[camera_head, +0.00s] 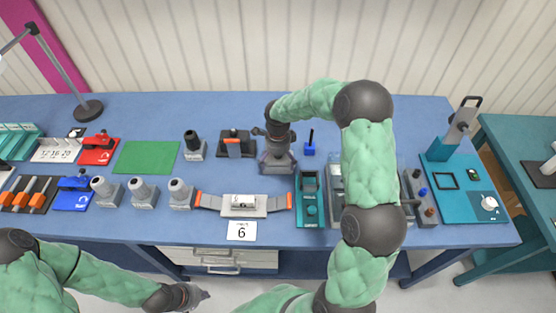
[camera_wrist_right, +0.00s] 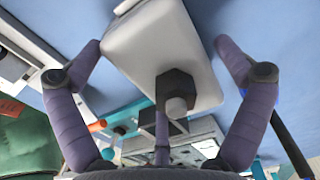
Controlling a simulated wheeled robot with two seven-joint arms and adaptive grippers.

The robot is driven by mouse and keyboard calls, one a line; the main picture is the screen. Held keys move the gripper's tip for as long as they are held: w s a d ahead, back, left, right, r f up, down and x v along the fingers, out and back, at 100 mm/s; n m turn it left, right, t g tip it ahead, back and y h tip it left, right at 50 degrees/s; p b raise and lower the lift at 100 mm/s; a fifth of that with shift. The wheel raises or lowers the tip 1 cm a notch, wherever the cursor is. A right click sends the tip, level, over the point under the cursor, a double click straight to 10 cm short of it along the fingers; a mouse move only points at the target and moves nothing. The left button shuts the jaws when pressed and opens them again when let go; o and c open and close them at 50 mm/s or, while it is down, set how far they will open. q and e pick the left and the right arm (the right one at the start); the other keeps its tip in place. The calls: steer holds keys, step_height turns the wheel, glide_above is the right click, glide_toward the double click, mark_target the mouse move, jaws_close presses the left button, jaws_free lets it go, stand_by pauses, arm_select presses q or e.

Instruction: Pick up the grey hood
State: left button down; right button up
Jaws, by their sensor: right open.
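In the right wrist view a pale grey, box-like part, which looks like the grey hood (camera_wrist_right: 150,45), has a dark hexagonal fitting (camera_wrist_right: 176,88) on its near end. My right gripper (camera_wrist_right: 158,42) is open, with one finger on each side of the hood. A small gap shows at the right finger; I cannot tell whether the left finger touches. In the head view my right gripper (camera_head: 277,162) reaches down at the middle of the blue table and largely hides what is under it. My left gripper (camera_head: 190,296) is low in front of the table, its jaws unclear.
The blue table (camera_head: 340,105) carries a green mat (camera_head: 147,157), several grey connector-like parts (camera_head: 142,192), a grey holder with orange ends (camera_head: 243,205), a teal fixture (camera_head: 310,205) and a small blue peg (camera_head: 310,148). A teal press (camera_head: 455,175) stands at the right. My right arm covers part of the table.

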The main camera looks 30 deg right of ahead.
step_height(320, 180, down, 2)
steer(key=shift+f, duration=0.1)
steer(key=c, duration=1.2)
